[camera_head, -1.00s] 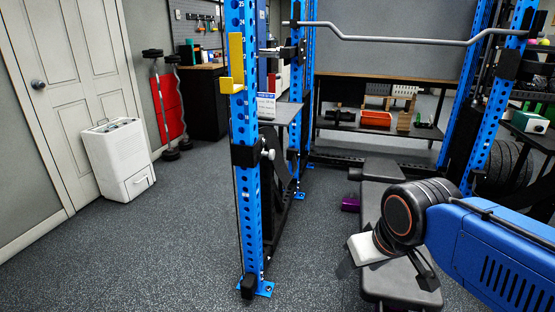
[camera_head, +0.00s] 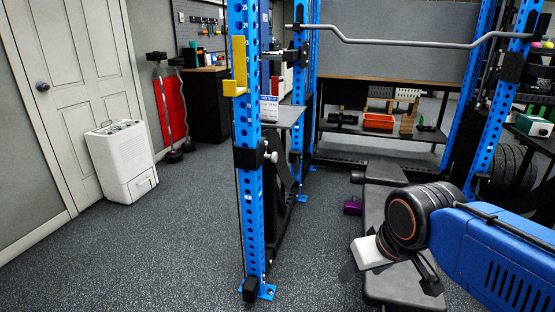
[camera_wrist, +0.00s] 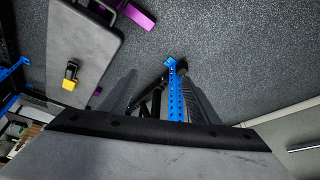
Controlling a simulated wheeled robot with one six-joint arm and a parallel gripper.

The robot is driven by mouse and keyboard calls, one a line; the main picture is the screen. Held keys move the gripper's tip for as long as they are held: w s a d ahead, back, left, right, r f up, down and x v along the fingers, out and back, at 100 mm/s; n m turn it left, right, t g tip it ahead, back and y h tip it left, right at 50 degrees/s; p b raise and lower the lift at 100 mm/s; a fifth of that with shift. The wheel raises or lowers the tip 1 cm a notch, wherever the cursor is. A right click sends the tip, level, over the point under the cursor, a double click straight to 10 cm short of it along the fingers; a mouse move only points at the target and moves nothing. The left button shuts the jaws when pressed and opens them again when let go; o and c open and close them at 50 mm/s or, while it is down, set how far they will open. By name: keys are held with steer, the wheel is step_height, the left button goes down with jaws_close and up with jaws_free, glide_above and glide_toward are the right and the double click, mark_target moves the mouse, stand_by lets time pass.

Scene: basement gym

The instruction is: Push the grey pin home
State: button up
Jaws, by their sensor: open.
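A grey pin (camera_head: 271,157) with a round knob sticks out to the right from a black block on the near blue rack upright (camera_head: 249,205). I cannot tell how deep the pin sits. My gripper (camera_head: 388,272) is at the lower right in the head view, over the bench, well apart from the pin. In the wrist view my gripper (camera_wrist: 160,88) is open, with its two dark fingers apart and nothing seen between them. A blue upright (camera_wrist: 176,95) shows beyond the fingers. The pin is not clear in that view.
A yellow hook (camera_head: 237,75) is on the near upright above the pin. A black bench (camera_head: 383,205) stands right of it, with a purple block (camera_head: 353,207) beside it. A white appliance (camera_head: 121,160) stands by the door. The floor left of the rack is clear.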

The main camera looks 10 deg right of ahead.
mark_target(271, 157)
steer(key=c, duration=0.4)
steer(key=shift+w+r, duration=0.2)
steer(key=shift+w, duration=0.1)
steer(key=c, duration=0.5)
steer(key=w+r, duration=0.3)
steer(key=w, duration=0.3)
steer(key=w+a+r+m+y, duration=0.1)
steer(key=w+r, duration=0.2)
steer(key=w, duration=0.3)
steer(key=w+r+m, duration=0.1)
steer(key=w+r, duration=0.2)
steer(key=w, duration=0.3)
steer(key=shift+a+r+t+y, duration=0.15)
steer(key=shift+a+t+y, duration=0.15)
steer(key=shift+t, duration=0.1)
jaws_close()
steer(key=w+d+r+m+t+y, duration=0.1)
steer(key=w+r, duration=0.1)
steer(key=w, duration=0.9)
steer(key=w+d+r+m, duration=0.1)
steer(key=w+r+m, duration=0.1)
steer(key=w, duration=0.9)
steer(key=w+a+f, duration=0.5)
steer(key=w+f, duration=0.2)
steer(key=w, duration=0.1)
steer(key=shift+a+f, duration=0.3)
steer(key=shift+a, duration=0.1)
